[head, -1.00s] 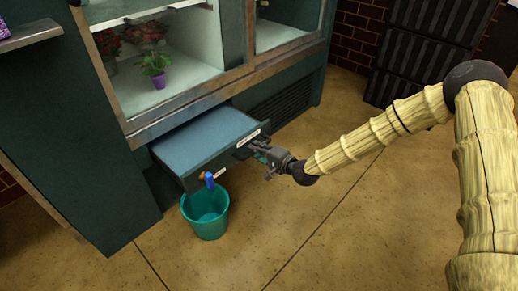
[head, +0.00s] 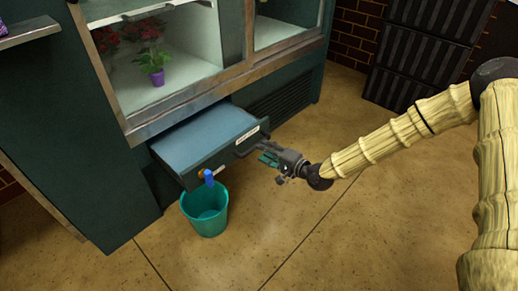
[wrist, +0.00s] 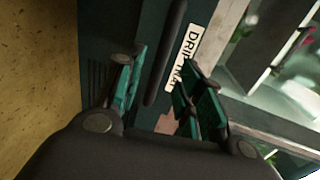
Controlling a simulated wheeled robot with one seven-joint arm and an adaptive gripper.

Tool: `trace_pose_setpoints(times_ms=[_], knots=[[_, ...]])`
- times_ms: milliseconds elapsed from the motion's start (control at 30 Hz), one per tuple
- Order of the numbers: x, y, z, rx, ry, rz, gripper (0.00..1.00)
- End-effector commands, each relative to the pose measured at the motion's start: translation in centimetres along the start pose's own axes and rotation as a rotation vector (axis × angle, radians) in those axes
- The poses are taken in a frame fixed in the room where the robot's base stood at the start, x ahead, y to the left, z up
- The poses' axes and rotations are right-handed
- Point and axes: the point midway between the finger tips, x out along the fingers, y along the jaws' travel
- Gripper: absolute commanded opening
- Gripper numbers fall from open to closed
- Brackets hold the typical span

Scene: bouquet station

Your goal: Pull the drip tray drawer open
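The drip tray drawer (head: 205,140) sticks well out of the dark green cabinet, below the display case. Its front has a dark bar handle (head: 248,138) and a white label; the wrist view shows the handle (wrist: 165,50) and the drip tray label (wrist: 185,55) too. My gripper (head: 262,156) is just in front of the handle, to its right in the head view, and looks clear of it. In the wrist view, my gripper's (wrist: 160,90) fingers are spread apart with nothing held between them, and the handle lies beyond them.
A teal bucket (head: 205,212) stands on the floor under the drawer's near corner, below a blue-handled tap (head: 209,177). Potted flowers (head: 153,65) stand in the case above. Dark slatted crates (head: 422,55) stand at the back right. The floor right of the drawer is clear.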

Motion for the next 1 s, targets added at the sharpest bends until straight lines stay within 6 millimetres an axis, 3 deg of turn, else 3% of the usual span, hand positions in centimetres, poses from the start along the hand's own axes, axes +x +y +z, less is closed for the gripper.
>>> trace_pose_setpoints(times_ms=[200, 400, 1000], knots=[[-3.7, 0.0, 0.0, 0.001, 0.001, 0.000, 0.37], [-5.7, 0.0, 0.0, 0.001, 0.000, 0.000, 0.37], [-6.4, 0.0, 0.0, 0.000, -0.001, 0.001, 0.37]])
